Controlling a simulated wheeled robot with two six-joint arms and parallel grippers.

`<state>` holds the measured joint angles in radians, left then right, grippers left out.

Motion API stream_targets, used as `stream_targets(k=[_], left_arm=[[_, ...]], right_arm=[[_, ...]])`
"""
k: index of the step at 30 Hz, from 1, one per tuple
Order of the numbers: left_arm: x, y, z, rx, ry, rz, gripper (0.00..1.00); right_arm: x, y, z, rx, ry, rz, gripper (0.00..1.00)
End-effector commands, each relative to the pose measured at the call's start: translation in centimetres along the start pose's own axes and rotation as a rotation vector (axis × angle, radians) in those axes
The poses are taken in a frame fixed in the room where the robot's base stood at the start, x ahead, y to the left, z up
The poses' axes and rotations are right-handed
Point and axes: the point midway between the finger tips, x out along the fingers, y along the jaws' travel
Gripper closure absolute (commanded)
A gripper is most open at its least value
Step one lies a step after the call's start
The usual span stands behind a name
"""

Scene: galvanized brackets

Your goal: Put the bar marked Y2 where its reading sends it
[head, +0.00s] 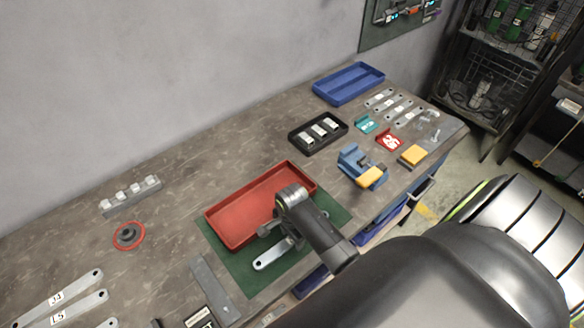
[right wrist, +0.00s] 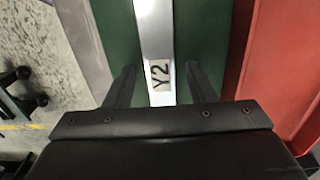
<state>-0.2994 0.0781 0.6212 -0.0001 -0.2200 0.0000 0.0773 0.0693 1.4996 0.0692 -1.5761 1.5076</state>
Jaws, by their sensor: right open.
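The bar marked Y2 (right wrist: 154,40) is a flat, pale metal strip with a white label. It lies on the green mat (head: 230,262), beside the red tray (head: 212,222). In the head view its near, rounded end (head: 268,258) shows, while the rest is hidden under my right gripper (head: 282,236). In the right wrist view my open right gripper (right wrist: 164,84) has one finger on each side of the bar at its label, with gaps on both sides. I cannot tell how far above the mat the fingertips are. My left gripper is not in view.
The red tray looks empty. A blue tray (head: 344,92), a black tray (head: 296,138) with white blocks, several bars (head: 400,111), a blue fixture (head: 350,160) and a yellow block (head: 413,155) stand farther right. Labelled bars (head: 62,299) lie front left. A grey strip (head: 212,288) borders the mat.

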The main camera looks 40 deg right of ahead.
Motion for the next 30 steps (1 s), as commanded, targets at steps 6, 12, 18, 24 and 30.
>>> stream_targets(k=[6, 12, 18, 24, 30], left_arm=[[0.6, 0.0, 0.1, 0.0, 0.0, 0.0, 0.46], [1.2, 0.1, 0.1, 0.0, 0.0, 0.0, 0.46], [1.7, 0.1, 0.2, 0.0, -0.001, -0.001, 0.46], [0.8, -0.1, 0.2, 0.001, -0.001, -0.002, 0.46], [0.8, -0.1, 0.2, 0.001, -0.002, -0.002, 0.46]], right_arm=[[-2.0, -0.1, 0.0, 0.0, 0.0, -0.005, 0.5], [-5.6, -0.1, -0.1, -0.001, 0.001, -0.006, 0.5], [-9.2, -0.1, -0.1, 0.0, 0.001, -0.005, 0.5], [-11.7, -0.1, 0.0, 0.0, 0.001, -0.003, 0.5], [-12.1, 0.0, 0.0, 0.0, 0.0, 0.0, 0.5]])
